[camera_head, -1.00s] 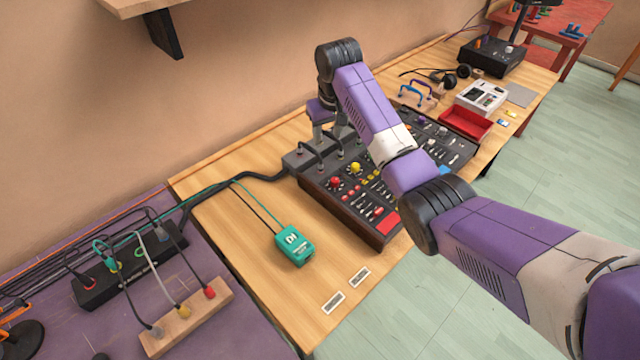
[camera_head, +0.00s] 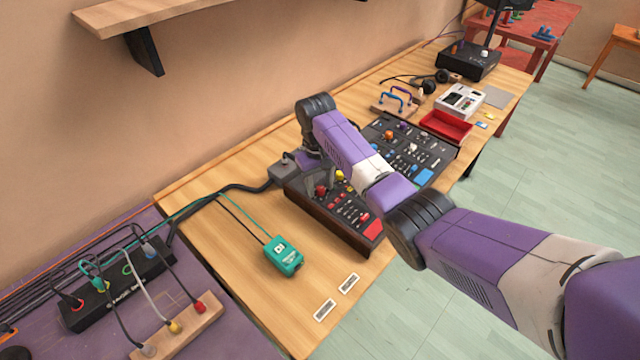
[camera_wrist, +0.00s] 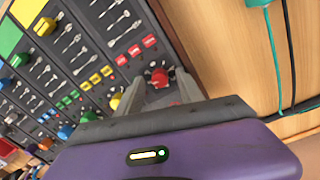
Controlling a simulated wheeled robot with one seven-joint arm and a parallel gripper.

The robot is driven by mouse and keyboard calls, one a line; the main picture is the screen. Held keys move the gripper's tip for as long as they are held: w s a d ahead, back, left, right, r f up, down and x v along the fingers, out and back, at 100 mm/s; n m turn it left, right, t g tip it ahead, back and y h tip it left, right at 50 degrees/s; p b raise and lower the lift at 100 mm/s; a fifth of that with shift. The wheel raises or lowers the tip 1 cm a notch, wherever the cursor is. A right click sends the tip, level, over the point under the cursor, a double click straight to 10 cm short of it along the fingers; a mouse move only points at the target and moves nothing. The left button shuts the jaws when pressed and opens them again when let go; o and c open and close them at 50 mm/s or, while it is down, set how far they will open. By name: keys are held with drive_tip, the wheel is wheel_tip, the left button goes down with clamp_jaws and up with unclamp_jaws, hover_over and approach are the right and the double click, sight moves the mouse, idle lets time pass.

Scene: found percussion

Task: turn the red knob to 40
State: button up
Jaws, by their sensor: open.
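In the wrist view the red knob (camera_wrist: 159,77) shows between the two grey fingertips of my gripper (camera_wrist: 158,84). The fingers are apart, one on each side of the knob in the picture. I cannot tell whether they touch it or how high above it they are. In the head view my gripper (camera_head: 317,178) is just above that corner of the console. Any scale or number around the knob is too small to read.
More coloured knobs, sliders and switches cover the console close by. A green box (camera_head: 284,257) with cables lies left of it on the wooden table (camera_head: 225,262). A red tray (camera_head: 446,126) stands beyond the console. The table's near left part is mostly clear.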

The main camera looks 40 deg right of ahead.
drive_tip(key=shift+c, duration=0.4)
clamp_jaws()
drive_tip(key=shift+n, duration=0.3)
drive_tip(key=shift+n+p, duration=0.55)
drive_tip(key=shift+n, duration=0.05)
drive_tip(key=n+p, duration=0.1)
drive_tip(key=n, duration=0.2)
drive_tip(key=shift+n, duration=0.3)
drive_tip(key=n+p, duration=0.1)
drive_tip(key=n, duration=0.4)
drive_tip(key=shift+n+t+p, duration=0.3)
drive_tip(key=shift+p, duration=0.05)
drive_tip(key=shift+n, duration=0.3)
